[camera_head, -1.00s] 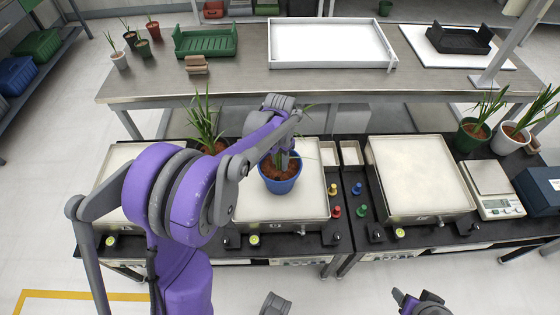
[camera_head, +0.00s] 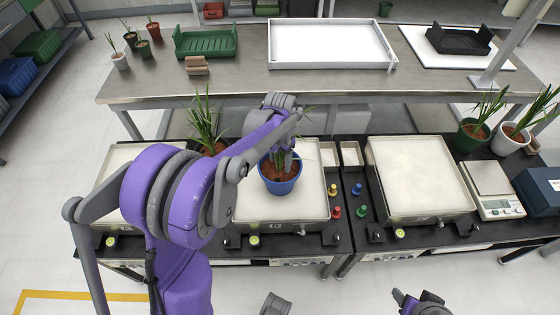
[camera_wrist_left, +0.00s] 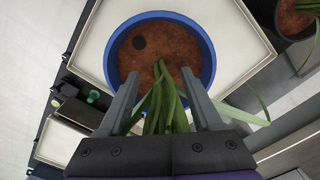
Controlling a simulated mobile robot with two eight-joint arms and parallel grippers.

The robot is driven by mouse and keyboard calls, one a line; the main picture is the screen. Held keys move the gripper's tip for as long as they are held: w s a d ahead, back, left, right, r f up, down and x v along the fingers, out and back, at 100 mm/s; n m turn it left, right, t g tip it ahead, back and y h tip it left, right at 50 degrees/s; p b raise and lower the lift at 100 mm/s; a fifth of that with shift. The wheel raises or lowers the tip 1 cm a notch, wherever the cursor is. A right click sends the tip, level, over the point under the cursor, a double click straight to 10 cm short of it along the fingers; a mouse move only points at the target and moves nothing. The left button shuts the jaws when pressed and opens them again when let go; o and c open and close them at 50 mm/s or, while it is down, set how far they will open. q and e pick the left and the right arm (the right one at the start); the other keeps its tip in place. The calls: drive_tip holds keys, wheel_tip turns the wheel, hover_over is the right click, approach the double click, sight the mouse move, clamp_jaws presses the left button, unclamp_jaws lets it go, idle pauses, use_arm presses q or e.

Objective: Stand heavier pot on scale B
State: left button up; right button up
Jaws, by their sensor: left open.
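A blue pot (camera_head: 281,184) with brown soil and long green leaves stands upright on the pale plate of the middle scale (camera_head: 305,208). The label on that scale's front is too small to read surely. My left gripper (camera_head: 288,160) is over the pot, pointing down. In the left wrist view, the blue pot (camera_wrist_left: 209,62) lies beyond the fingertips (camera_wrist_left: 160,85), which are apart with leaves between them. A second potted plant (camera_head: 203,120) stands behind my left arm, its pot mostly hidden. Grey parts at the bottom edge may be my right arm; its jaws are unclear.
Another scale (camera_head: 420,175) to the right has an empty plate. A left scale (camera_head: 112,170) is partly covered by my arm. Green (camera_head: 470,137) and white (camera_head: 508,140) pots stand at the far right near a small balance (camera_head: 490,180). Coloured knobs (camera_head: 337,211) stand between the scales.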

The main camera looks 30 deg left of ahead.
use_arm(q)
wheel_tip(320, 180, up, 11)
drive_tip(key=shift+f+p, duration=0.15)
drive_tip(key=shift+p, duration=0.4)
drive_tip(key=shift+s+d+r, duration=0.1)
drive_tip(key=shift+s+r, duration=0.05)
drive_tip(key=shift+r, duration=0.1)
drive_tip(key=s+d+f+n+t, duration=0.1)
drive_tip(key=s+d, duration=0.3)
drive_tip(key=s, duration=0.6)
drive_tip(key=s+d+f+n+t, duration=0.1)
drive_tip(key=s+d+f+t, duration=0.3)
drive_tip(key=s, duration=0.7)
drive_tip(key=shift+s+d+n, duration=0.25)
drive_tip(key=shift+d+n, duration=0.15)
drive_tip(key=shift+d, duration=0.35)
drive_tip(key=r+p, duration=0.3)
drive_tip(key=w+r+p, duration=0.1)
drive_tip(key=r+p, duration=0.1)
drive_tip(key=shift+r, duration=0.25)
